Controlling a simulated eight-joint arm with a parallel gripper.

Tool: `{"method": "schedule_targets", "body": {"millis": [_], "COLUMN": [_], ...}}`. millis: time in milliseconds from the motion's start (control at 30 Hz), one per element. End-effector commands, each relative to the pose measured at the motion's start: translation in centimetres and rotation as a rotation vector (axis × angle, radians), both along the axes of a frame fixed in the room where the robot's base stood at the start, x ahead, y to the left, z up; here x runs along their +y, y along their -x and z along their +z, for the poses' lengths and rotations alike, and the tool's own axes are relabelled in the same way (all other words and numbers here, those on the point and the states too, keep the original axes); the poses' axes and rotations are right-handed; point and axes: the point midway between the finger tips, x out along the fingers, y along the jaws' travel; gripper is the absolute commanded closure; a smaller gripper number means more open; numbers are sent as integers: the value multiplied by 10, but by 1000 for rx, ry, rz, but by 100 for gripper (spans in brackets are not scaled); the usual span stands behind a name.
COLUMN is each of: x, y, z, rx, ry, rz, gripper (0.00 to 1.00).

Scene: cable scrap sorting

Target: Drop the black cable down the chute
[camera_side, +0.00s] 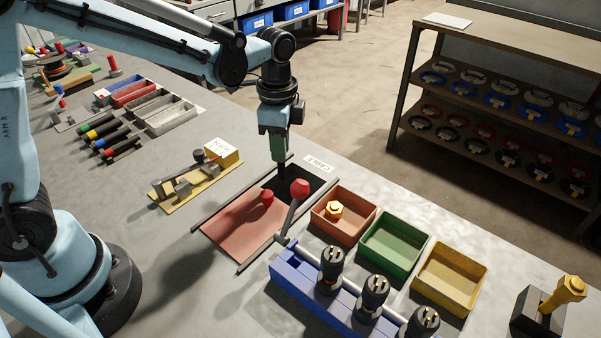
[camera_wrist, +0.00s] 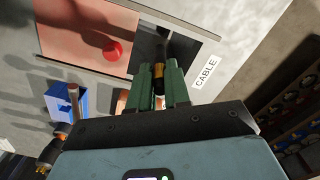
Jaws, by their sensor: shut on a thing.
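My gripper (camera_side: 281,160) points down above the dark chute opening (camera_side: 318,183), beside the white CABLE label (camera_side: 318,163). The green jaws (camera_wrist: 160,86) are shut on the black cable (camera_wrist: 158,72), which shows a copper-coloured band between the fingers in the wrist view. In the side view it is mostly hidden by the jaws and lost against the dark opening. The salmon cover (camera_side: 232,222) with a red knob (camera_side: 267,197) lies to the left, leaving the opening uncovered. I cannot tell whether the cable's lower end is inside the opening.
An orange bin (camera_side: 352,226) holding a yellow piece, a green bin (camera_side: 394,246) and a yellow bin (camera_side: 449,277) stand to the right. A blue rack (camera_side: 300,278) with black-topped tools stands in front.

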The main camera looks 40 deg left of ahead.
Motion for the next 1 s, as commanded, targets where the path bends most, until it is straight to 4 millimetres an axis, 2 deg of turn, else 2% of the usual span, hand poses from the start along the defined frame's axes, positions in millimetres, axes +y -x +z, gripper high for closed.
{"method": "schedule_targets", "body": {"millis": [467, 1000], "x": [0, 0], "y": [0, 0], "z": [-1, -12], "rx": [0, 0], "ry": [0, 0], "rz": [0, 0], "gripper": [100, 100]}}
